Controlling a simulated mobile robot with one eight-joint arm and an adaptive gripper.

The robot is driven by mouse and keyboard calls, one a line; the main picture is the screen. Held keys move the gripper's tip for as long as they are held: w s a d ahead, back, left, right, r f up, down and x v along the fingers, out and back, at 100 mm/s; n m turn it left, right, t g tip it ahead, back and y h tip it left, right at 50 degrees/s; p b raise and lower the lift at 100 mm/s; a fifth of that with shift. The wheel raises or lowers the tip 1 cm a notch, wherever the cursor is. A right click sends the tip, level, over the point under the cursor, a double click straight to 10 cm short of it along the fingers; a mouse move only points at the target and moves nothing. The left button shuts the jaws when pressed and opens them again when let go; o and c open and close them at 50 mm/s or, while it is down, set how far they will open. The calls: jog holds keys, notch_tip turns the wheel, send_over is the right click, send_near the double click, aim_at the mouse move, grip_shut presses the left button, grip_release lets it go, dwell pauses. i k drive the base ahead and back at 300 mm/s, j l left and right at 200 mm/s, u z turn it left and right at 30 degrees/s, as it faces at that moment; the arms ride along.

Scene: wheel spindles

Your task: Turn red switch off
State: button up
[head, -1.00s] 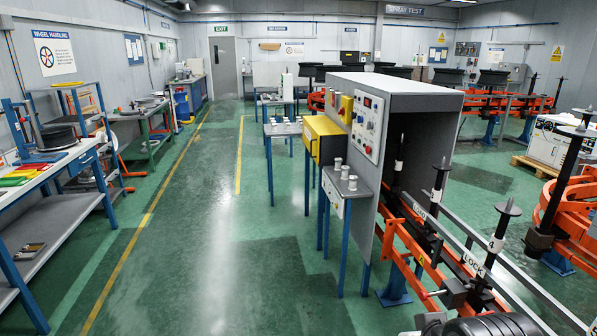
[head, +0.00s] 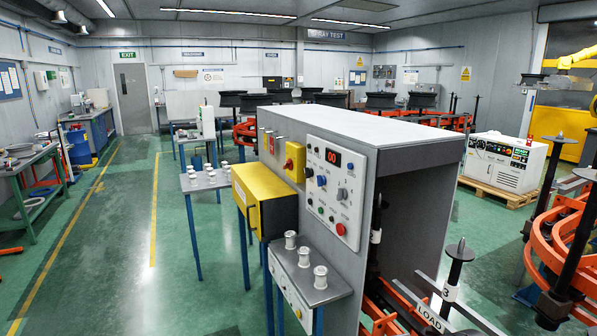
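A yellow switch box with a red switch (head: 289,165) sits on the left side of the large grey cabinet (head: 350,133), near its top. The white control panel (head: 335,192) to its right has a red lit display (head: 333,157), blue and dark knobs, and a round red button (head: 340,229) low on it. The position of the red switch is too small to tell. My gripper is not in view.
A yellow box (head: 265,203) with a handle and a small grey table (head: 310,283) with several metal spools stand against the cabinet's left side. Orange conveyor with black spindles (head: 455,270) runs at right. The green floor aisle (head: 120,260) at left is clear.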

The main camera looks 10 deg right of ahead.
aim_at(289, 164)
jog(key=i+j+z, duration=0.45)
jog(key=i+j, duration=0.15)
jog(key=i+j+z, duration=0.25)
jog(key=j, duration=0.25)
jog(key=i+j+z, duration=0.2)
jog(key=j, duration=0.25)
jog(key=i+j+z, duration=0.25)
jog(key=j, duration=0.25)
jog(key=i+j+z, duration=0.2)
jog(key=j, duration=0.35)
jog(key=j+z, duration=0.25)
jog(key=j, duration=0.25)
jog(key=i+j+z, duration=0.2)
jog(key=j, duration=0.4)
jog(key=k, duration=0.1)
